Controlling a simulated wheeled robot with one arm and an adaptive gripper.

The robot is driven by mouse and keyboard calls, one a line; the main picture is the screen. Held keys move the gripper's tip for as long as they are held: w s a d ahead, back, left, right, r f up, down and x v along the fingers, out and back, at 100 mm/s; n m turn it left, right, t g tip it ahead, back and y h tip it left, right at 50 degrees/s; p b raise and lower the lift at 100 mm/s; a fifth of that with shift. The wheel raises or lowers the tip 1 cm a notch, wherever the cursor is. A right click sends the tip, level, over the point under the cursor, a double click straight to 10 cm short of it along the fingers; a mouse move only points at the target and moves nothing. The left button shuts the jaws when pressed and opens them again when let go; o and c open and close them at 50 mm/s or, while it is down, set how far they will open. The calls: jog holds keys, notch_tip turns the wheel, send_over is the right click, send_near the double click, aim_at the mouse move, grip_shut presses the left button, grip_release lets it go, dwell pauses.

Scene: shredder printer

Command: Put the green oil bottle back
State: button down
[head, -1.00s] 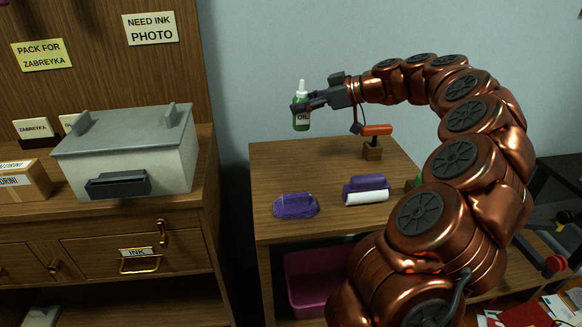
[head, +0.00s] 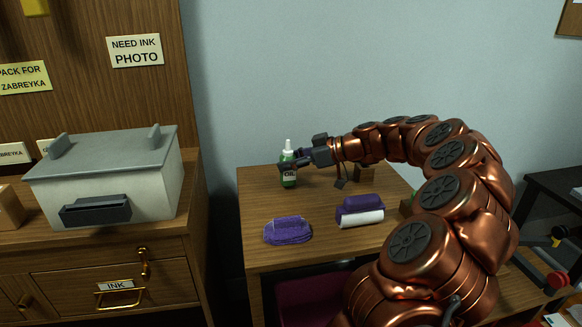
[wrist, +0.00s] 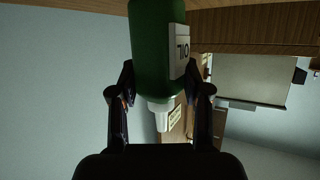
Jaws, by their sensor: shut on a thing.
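The green oil bottle (head: 289,172) has a white nozzle and a white OIL label. In the head view it is upright over the back left part of the small wooden table (head: 262,260). I cannot tell whether its base touches the tabletop. My gripper (head: 291,161) is shut on the bottle from the right side. In the wrist view the bottle (wrist: 158,50) sits between both fingers of my gripper (wrist: 160,85), its nozzle pointing down in the picture.
A purple cloth-like item (head: 288,231) and a purple roller with a white sleeve (head: 360,211) lie on the table's front half. The grey-lidded printer (head: 105,180) is on the cabinet to the left, across a gap.

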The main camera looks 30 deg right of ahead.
jog(key=shift+f, duration=0.6)
jog(key=shift+f, duration=0.15)
jog(key=c, duration=0.5)
grip_release()
jog(key=shift+c, duration=0.2)
jog(key=shift+s+d+r, duration=0.2)
jog(key=shift+r, duration=0.1)
jog(key=p+v, duration=0.1)
jog(key=v, duration=1)
jog(key=shift+s+p, duration=0.25)
jog(key=shift+p, duration=0.05)
jog(key=shift+r, duration=0.1)
